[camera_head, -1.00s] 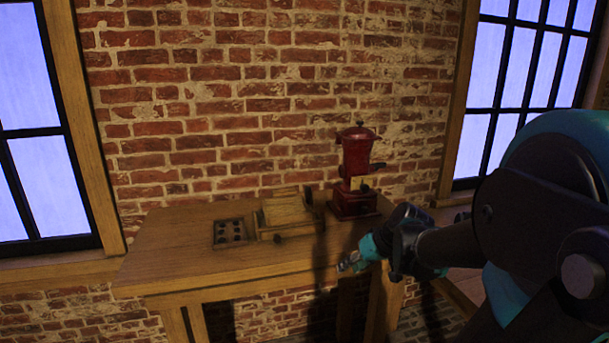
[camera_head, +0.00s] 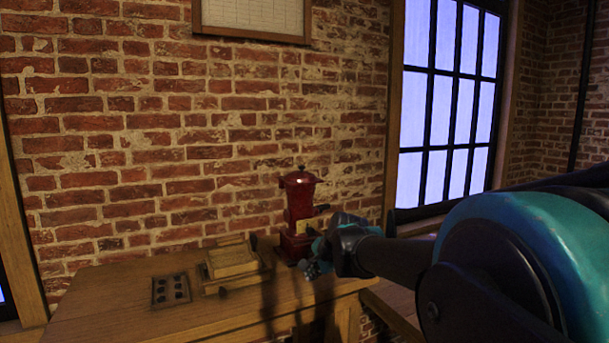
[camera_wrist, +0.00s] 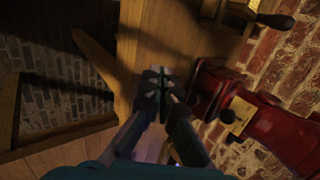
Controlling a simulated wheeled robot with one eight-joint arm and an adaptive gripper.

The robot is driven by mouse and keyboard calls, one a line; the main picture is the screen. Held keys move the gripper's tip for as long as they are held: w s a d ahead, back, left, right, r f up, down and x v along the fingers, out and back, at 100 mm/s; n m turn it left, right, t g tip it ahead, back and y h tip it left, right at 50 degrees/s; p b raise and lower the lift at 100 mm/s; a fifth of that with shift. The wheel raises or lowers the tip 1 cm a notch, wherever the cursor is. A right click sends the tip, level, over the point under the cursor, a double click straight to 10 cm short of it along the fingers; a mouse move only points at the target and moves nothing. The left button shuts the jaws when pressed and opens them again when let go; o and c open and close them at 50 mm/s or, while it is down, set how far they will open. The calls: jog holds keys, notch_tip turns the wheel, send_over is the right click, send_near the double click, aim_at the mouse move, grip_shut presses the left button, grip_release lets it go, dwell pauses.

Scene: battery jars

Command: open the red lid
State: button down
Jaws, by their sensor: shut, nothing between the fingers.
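A tall red grinder-like device (camera_head: 299,210) stands upright on the wooden table, with a domed red lid (camera_head: 300,178) and small knob on top. Its lid looks closed in the head view. My gripper (camera_head: 313,268) is beside the right of its base, well below the lid. In the wrist view my gripper (camera_wrist: 155,76) has its fingertips together, with nothing held. The red device (camera_wrist: 285,132) lies to the right there, apart from the fingertips; its lid cannot be made out in that view.
A wooden box (camera_head: 232,261) with a dark handle sits left of the red device. A dark tray with several holes (camera_head: 171,291) is farther left on the wooden table (camera_head: 110,318). A brick wall (camera_head: 200,130) stands behind, and a window (camera_head: 447,110) is at right.

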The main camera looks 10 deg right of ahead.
jog(key=w+d+r+m+t, duration=0.1)
jog(key=w+r+m, duration=0.25)
jog(key=r, duration=0.25)
jog(key=w+d+r+m+t, duration=0.1)
jog(key=w+r+m, duration=0.2)
jog(key=r+m, duration=0.3)
jog(key=m+t, duration=0.2)
jog(key=m, duration=0.8)
send_near(304, 175)
jog(key=s+f, duration=0.1)
jog(key=s, duration=0.4)
jog(key=shift+t, duration=0.3)
jog(key=x, duration=0.9)
jog(key=shift+w+d+f, duration=0.15)
jog(key=shift+w+d, duration=0.05)
jog(key=shift+d, duration=0.1)
jog(key=w, duration=0.1)
jog(key=w+r, duration=0.1)
jog(key=shift+w+a+r, duration=0.15)
jog(key=shift+w+r, duration=0.15)
jog(key=shift+r, duration=0.05)
jog(key=shift+w+r, duration=0.3)
jog(key=shift+r, duration=0.15)
jog(key=shift+r, duration=0.1)
